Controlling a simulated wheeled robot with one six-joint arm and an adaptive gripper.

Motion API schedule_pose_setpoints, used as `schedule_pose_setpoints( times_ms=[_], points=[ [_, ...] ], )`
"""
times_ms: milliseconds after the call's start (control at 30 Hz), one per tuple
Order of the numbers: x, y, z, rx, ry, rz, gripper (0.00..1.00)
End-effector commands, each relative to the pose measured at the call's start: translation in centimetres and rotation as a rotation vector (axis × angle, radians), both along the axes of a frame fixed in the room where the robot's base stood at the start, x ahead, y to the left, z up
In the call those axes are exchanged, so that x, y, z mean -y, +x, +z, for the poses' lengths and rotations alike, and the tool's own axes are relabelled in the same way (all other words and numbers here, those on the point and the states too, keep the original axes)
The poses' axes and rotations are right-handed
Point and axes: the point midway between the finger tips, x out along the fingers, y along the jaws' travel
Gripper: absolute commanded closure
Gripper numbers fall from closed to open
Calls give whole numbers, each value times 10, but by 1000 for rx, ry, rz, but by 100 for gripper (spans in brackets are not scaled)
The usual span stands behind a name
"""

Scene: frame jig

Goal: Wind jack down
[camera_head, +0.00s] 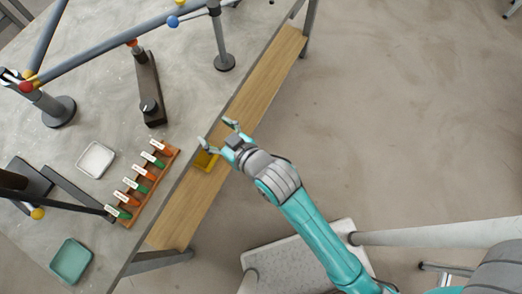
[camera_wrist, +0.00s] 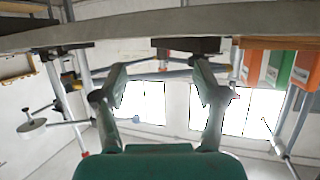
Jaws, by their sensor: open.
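No part is marked as the jack, and I cannot tell for sure which one it is. A dark upright-looking device (camera_head: 147,85) with a round knob stands on the grey table under the long tube, an orange ball at its far end. A grey post on a round foot (camera_head: 224,61) stands to its right, and another round-footed stand (camera_head: 60,111) is at the left. My gripper (camera_head: 217,133) is open and empty over the table's right edge, apart from all of these. In the wrist view its two fingers (camera_wrist: 158,75) are spread with nothing between them.
A rack of orange and green labelled pieces (camera_head: 144,183) lies near the edge; some show in the wrist view (camera_wrist: 280,66). A white tray (camera_head: 96,160) and a green tray (camera_head: 70,261) are on the table. A yellow bin (camera_head: 205,160) sits on the wooden shelf (camera_head: 185,210). The floor at right is mostly clear.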

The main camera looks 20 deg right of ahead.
Motion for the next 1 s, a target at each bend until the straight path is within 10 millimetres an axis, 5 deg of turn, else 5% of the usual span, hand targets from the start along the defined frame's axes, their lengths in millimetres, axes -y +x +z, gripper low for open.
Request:
schedule_pose_setpoints(
  times_ms=[600,1000],
  points=[
    [74,-60,-33,18,10,-130,28],
    [93,-80,-38,26,12,-167,28]
  ],
)
